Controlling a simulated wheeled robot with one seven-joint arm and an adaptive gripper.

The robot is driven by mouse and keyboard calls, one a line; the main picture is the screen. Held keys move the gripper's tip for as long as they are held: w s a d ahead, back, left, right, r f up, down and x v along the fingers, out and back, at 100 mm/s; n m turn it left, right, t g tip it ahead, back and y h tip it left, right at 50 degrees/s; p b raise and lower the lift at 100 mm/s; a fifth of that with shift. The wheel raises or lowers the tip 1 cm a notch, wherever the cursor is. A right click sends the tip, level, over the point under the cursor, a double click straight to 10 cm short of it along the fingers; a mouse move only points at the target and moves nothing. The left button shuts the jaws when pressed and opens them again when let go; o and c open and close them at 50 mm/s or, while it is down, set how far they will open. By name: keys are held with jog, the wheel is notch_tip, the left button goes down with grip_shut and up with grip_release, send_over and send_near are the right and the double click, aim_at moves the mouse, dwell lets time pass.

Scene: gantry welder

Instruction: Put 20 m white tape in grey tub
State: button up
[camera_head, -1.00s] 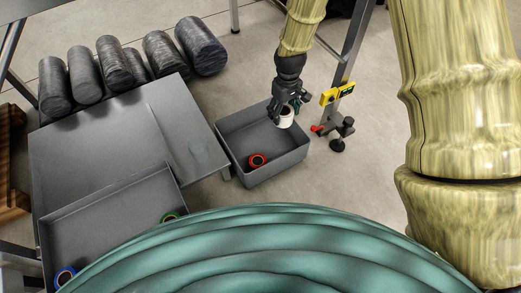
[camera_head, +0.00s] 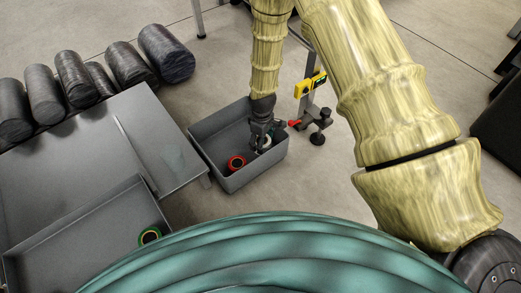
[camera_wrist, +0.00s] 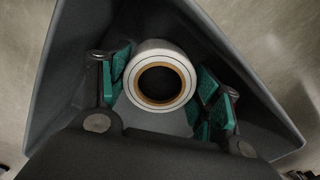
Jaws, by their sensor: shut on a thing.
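The white tape roll (camera_wrist: 159,80) is held between the green pads of my gripper (camera_wrist: 162,92) in the wrist view. In the head view the white tape (camera_head: 263,143) shows only in part, low inside the grey tub (camera_head: 214,132). My gripper (camera_head: 264,138) is shut on it, pointing down into the tub. The tub walls (camera_wrist: 85,35) surround the tape in the wrist view. I cannot tell whether the tape touches the tub floor. A red tape roll (camera_head: 236,163) lies in the tub, left of my gripper.
A grey table (camera_head: 85,130) stands left of the tub, with a tray (camera_head: 95,214) holding a green tape roll (camera_head: 149,236). Several dark cylinders (camera_head: 166,54) lie behind the table. A yellow level (camera_head: 311,83) and a clamp (camera_head: 318,137) are right of the tub.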

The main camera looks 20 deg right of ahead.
jog(key=shift+f+b, duration=1.35)
jog(key=shift+f, duration=1.05)
jog(key=shift+f, duration=0.1)
jog(key=o, duration=1.1)
notch_tip(320, 180, up, 12)
jog(key=p, duration=0.7)
